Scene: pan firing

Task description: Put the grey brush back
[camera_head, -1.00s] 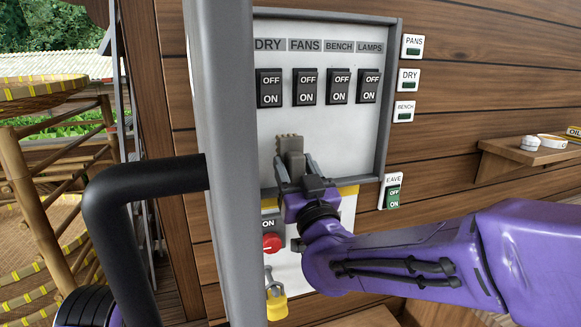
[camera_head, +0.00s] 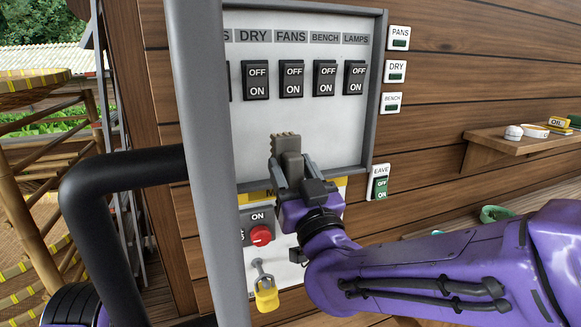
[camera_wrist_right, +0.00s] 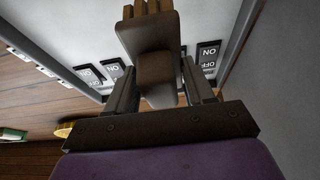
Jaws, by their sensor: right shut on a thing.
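The grey brush (camera_head: 286,146) is a small grey-brown block with a toothed top edge. My right gripper (camera_head: 293,172) is shut on its lower part and holds it upright in front of the lower part of the white switch panel (camera_head: 255,130). In the right wrist view the brush (camera_wrist_right: 150,45) stands between the two fingers, its toothed end pointing away from the gripper. I cannot tell whether it touches the panel. My left gripper is not in view. No clear place for the brush can be made out.
A grey upright edge (camera_head: 205,200) with a black handle (camera_head: 120,170) stands close on the left. Below the panel are a red button (camera_head: 261,235) and a yellow padlock (camera_head: 266,294). A wooden shelf (camera_head: 520,145) with small items is on the right wall.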

